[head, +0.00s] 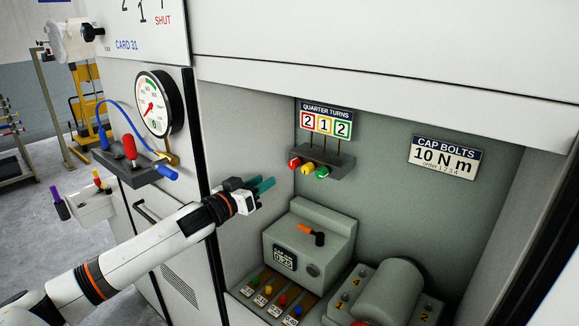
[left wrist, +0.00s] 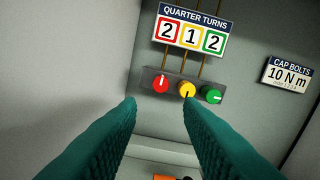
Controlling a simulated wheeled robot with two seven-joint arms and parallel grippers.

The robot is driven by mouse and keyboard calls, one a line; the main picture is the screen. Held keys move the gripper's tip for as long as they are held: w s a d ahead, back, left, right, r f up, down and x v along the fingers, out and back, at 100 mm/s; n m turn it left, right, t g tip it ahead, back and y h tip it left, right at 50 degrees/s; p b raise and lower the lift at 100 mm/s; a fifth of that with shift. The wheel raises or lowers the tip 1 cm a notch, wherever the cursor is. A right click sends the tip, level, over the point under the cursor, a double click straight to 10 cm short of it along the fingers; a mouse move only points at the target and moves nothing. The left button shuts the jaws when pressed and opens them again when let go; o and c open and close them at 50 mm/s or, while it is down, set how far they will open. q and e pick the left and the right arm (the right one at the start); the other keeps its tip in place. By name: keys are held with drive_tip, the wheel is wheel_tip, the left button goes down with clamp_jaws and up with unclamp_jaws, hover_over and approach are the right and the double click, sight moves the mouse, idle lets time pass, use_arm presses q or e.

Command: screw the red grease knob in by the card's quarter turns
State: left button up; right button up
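The red grease knob (head: 294,162) is the leftmost of three knobs on a grey block in the recess. In the left wrist view the red knob (left wrist: 160,85) has a white mark pointing roughly up. The quarter-turns card (left wrist: 193,35) above reads 2 in red, 1 in yellow, 2 in green; it also shows in the head view (head: 325,122). My left gripper (head: 267,185) has teal fingers, open and empty, short of the knobs and apart from them. In its wrist view the red knob appears just beyond the gap between the fingertips (left wrist: 159,103). My right gripper is not in view.
The yellow knob (left wrist: 187,90) and green knob (left wrist: 211,95) sit close to the right of the red one. Below stands a grey unit (head: 318,229) with an orange-handled tool (head: 311,233). The recess's left wall (head: 235,160) is near my left gripper. A gauge (head: 158,104) hangs outside.

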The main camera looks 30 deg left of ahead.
sight(291, 166)
use_arm(q)
drive_tip(key=w+p, duration=0.1)
drive_tip(key=w, duration=0.2)
drive_tip(key=w+p, duration=0.2)
drive_tip(key=w, duration=0.2)
drive_tip(key=w+d+p, duration=0.1)
drive_tip(key=w, duration=0.2)
drive_tip(key=shift+w, duration=0.3)
drive_tip(key=shift+w+p, duration=0.35)
drive_tip(key=shift+w, duration=0.2)
drive_tip(key=shift+f, duration=0.1)
drive_tip(key=c, duration=0.7)
